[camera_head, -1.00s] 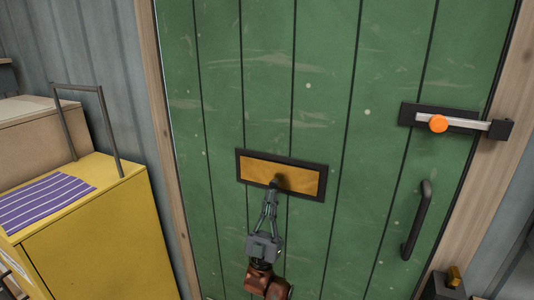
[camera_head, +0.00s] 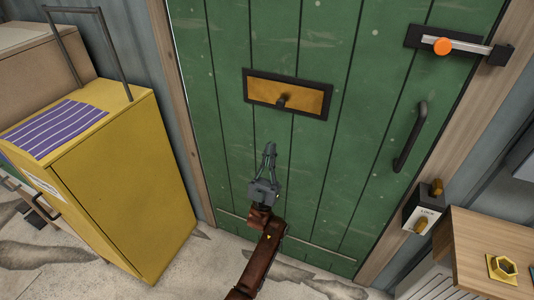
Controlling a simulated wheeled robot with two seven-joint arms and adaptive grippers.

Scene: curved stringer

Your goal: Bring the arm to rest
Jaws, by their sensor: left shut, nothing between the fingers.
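My left gripper (camera_head: 268,150) is shut and empty. It points up the green door (camera_head: 345,150), below the brass plate (camera_head: 308,97) in its dark frame. A small dark knob (camera_head: 282,100) sticks out of the plate, and my fingertips show apart from it. My reddish-brown left arm (camera_head: 262,255) reaches in from the bottom of the view. My right gripper is not in view.
A bolt with an orange knob (camera_head: 443,46) and a dark handle (camera_head: 410,138) are on the door's right side. A yellow cabinet (camera_head: 120,190) stands at left. A lock box (camera_head: 424,214) and wooden cabinet (camera_head: 470,265) are at right.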

